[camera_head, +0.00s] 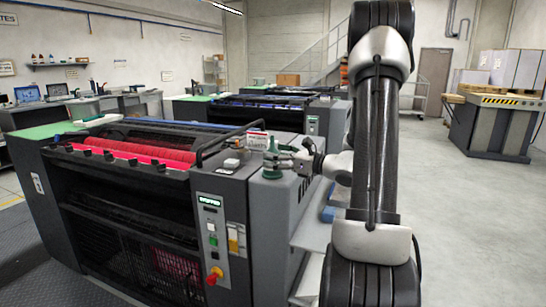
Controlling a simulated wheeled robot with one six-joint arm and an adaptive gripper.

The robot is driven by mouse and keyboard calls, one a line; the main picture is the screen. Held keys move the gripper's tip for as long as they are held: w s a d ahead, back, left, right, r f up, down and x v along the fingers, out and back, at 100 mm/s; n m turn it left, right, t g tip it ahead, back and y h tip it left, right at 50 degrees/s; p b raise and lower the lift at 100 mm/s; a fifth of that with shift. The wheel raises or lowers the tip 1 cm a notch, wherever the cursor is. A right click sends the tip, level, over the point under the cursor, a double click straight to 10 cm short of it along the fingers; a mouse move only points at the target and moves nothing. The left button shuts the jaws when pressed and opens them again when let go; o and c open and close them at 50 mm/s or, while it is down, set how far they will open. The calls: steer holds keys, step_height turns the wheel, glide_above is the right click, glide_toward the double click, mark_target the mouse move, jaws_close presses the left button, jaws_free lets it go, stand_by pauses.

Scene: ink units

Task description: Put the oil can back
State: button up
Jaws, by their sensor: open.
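A small green oil can (271,161) stands upright at the right end of the press top (240,178), with its narrow spout pointing up. A green round patch shows under it, perhaps its base or a mat; I cannot tell which. My gripper (283,161) comes in from the right at the can's height. Its fingers are open and at or very close to the can's right side. I cannot tell whether they touch it or reach around it. My arm covers the floor and wall behind it on the right.
A dark handle bar (228,137) arches over the press just left of the can. A small white block (231,163) and a small sign (257,141) are close by. Red rollers (135,155) lie further left. Open floor (475,220) is at the right.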

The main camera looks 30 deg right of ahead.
steer(key=v, duration=1)
steer(key=s+a+n+g, duration=1.35)
steer(key=a+n, duration=0.25)
steer(key=a, duration=0.3)
steer(key=s+d+r+n+t+h, duration=0.2)
steer(key=s+d+r+n+h, duration=0.2)
steer(key=n, duration=1)
steer(key=s+d+h, duration=0.2)
steer(key=s+h, duration=0.1)
steer(key=h, duration=0.1)
steer(key=shift+s+d, duration=0.2)
steer(key=shift+r, duration=0.1)
